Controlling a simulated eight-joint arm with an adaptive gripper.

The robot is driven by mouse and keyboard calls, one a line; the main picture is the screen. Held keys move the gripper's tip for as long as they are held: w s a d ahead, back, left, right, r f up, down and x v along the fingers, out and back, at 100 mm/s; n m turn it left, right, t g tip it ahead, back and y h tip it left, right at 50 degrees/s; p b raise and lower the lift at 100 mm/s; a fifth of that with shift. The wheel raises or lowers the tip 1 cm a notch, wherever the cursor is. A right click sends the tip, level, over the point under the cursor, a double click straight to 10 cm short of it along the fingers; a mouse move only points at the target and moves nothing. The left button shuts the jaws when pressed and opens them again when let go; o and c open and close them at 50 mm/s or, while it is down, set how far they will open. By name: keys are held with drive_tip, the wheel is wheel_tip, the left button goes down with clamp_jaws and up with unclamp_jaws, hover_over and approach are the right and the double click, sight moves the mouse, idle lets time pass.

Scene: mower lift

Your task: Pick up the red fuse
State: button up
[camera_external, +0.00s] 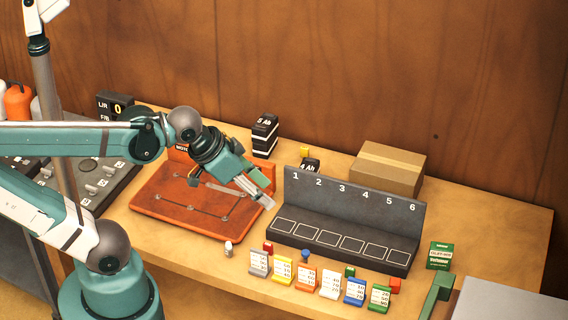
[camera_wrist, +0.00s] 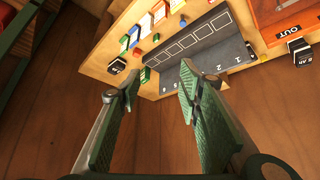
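Two small red blocks stand on the wooden table in the external view. One (camera_external: 268,247) is in front of the left end of the numbered grey rack, and the other (camera_external: 394,286) is near its right end. I cannot tell which is the fuse. My gripper (camera_external: 264,192) is in the air over the right edge of the red-brown board, behind and above the left red block and apart from it. In the wrist view my gripper (camera_wrist: 158,79) has its two green fingers spread, with nothing between them.
The grey rack (camera_external: 345,211), numbered 1 to 6, has empty squares. Coloured number cards (camera_external: 306,277) line the front edge, with small blue (camera_external: 305,256) and green (camera_external: 350,271) pieces among them. A cardboard box (camera_external: 388,168) stands behind the rack. The red-brown board (camera_external: 170,205) lies left.

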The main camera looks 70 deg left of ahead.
drive_tip(key=w+a+f+n+g+b, duration=0.2)
drive_tip(key=w+a+f, duration=0.15)
drive_tip(key=f, duration=0.25)
drive_tip(key=w+a+f+n+g+b, duration=0.2)
drive_tip(key=w+a+f, duration=0.1)
drive_tip(key=a+f, duration=0.3)
drive_tip(key=n+g+b, duration=0.3)
drive_tip(key=n, duration=0.1)
hover_over(268, 244)
wheel_tip(268, 244, down, 15)
drive_tip(key=shift+w+d+f, duration=0.1)
drive_tip(key=shift+d+f, duration=0.05)
drive_tip(key=shift+a+f, duration=0.25)
drive_tip(key=shift+f, duration=0.3)
drive_tip(key=shift+f, duration=0.1)
drive_tip(key=shift+f+b, duration=0.4)
drive_tip(key=shift+f, duration=0.8)
drive_tip(key=shift+f, duration=0.1)
drive_tip(key=shift+f+b, duration=0.35)
drive_tip(key=shift+f, duration=2.15)
drive_tip(key=c, duration=0.7)
